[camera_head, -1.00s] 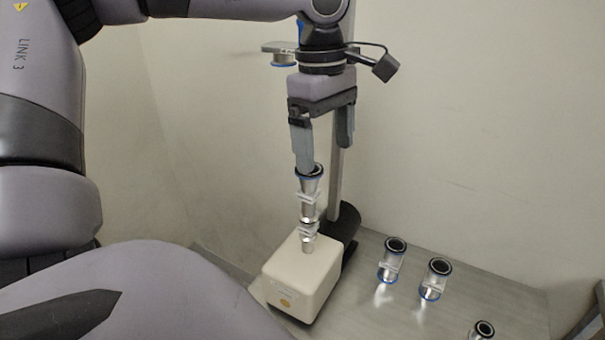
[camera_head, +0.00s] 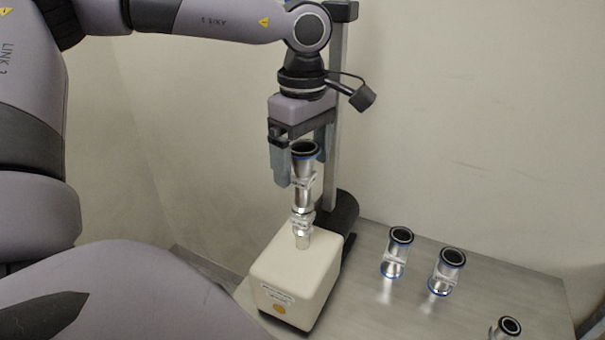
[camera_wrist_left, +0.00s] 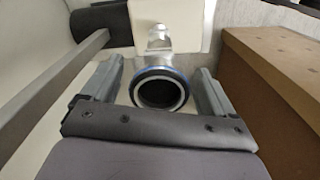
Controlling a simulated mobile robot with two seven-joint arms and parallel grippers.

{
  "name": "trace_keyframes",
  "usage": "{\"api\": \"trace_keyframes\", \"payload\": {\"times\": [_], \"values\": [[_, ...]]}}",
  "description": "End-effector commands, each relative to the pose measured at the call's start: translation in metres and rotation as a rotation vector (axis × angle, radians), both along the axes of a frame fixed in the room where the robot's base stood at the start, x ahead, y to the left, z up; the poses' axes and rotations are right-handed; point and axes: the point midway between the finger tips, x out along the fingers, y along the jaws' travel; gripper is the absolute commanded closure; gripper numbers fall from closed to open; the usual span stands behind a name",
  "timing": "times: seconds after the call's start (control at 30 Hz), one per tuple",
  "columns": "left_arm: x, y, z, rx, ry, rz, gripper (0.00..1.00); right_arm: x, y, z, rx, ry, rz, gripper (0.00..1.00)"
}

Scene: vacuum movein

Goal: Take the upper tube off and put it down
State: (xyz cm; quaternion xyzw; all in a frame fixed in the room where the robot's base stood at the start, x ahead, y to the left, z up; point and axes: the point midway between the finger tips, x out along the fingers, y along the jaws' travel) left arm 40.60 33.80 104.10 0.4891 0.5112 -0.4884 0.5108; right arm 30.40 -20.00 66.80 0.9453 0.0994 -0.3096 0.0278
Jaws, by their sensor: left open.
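The upper tube (camera_head: 303,172) is a silvery metal piece with a black and blue ring at its top. It stands upright on a lower metal fitting (camera_head: 301,224) on the cream box. My left gripper (camera_head: 301,180) points down, open, with one finger on each side of the tube's upper part. In the left wrist view the tube's dark round mouth (camera_wrist_left: 159,92) lies between the two fingers (camera_wrist_left: 160,70), with a gap visible on both sides. The far finger is partly hidden behind the tube in the head view. My right gripper is not in view.
The cream box (camera_head: 293,275) stands on a grey metal table (camera_head: 375,310). A vertical grey post (camera_head: 340,140) rises close behind the gripper. Three similar tubes stand to the right: one (camera_head: 395,258), another (camera_head: 445,276), and one cut off at the bottom edge (camera_head: 507,329).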

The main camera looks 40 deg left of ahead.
Motion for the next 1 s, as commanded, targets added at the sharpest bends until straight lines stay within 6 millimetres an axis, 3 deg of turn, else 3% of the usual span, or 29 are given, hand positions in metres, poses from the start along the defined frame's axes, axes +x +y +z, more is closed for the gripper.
{"api": "trace_keyframes", "payload": {"times": [0.2,0.43,0.47,0.6,0.67,1.0], "values": [[0.0,0.0,-0.025,0.0,0.001,0.001,0.13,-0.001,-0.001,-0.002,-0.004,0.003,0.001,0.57],[0.0,0.0,-0.026,-0.001,-0.001,0.002,0.13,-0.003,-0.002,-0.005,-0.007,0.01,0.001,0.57],[0.0,0.0,-0.026,-0.001,-0.001,0.002,0.16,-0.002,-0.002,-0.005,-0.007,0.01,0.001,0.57],[0.0,0.0,-0.026,-0.001,-0.001,0.002,0.61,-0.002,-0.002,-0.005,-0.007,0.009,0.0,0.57],[0.0,0.0,-0.026,-0.001,-0.001,0.002,0.77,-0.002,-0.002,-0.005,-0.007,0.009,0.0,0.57],[0.001,0.0,-0.023,0.0,-0.003,0.002,0.76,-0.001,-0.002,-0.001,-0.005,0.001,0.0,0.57]]}}
